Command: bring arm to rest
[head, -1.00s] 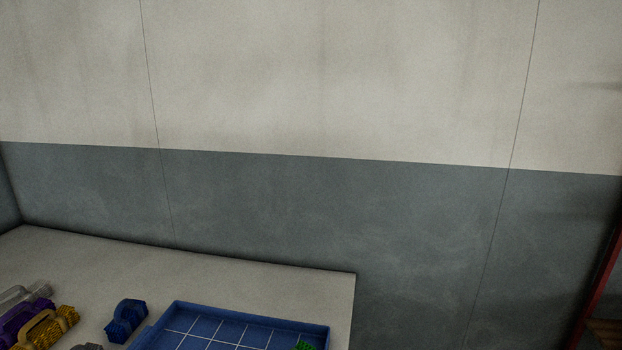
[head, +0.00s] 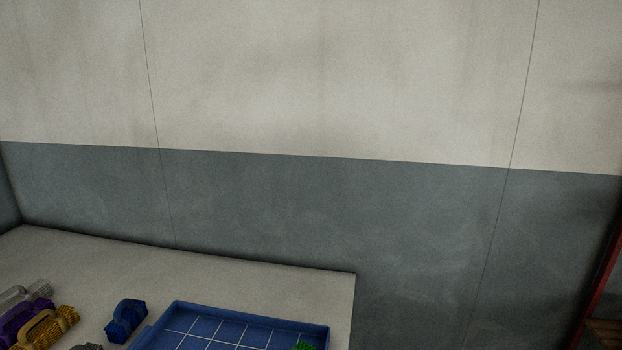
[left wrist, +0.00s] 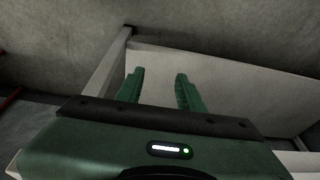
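My left gripper (left wrist: 159,90) shows in the left wrist view. Its two green fingers stand apart with nothing between them. Behind the fingers are a pale flat panel and a grey post, which I cannot identify for certain. Neither of my arms shows in the head view. My right gripper is in no view.
A pale table (head: 250,278) is at the lower left of the head view. On it are a blue gridded tray (head: 215,328), a blue brush (head: 126,321), a yellow brush (head: 52,328) and a purple one (head: 22,322). A red-framed rack (head: 600,290) stands at the right edge.

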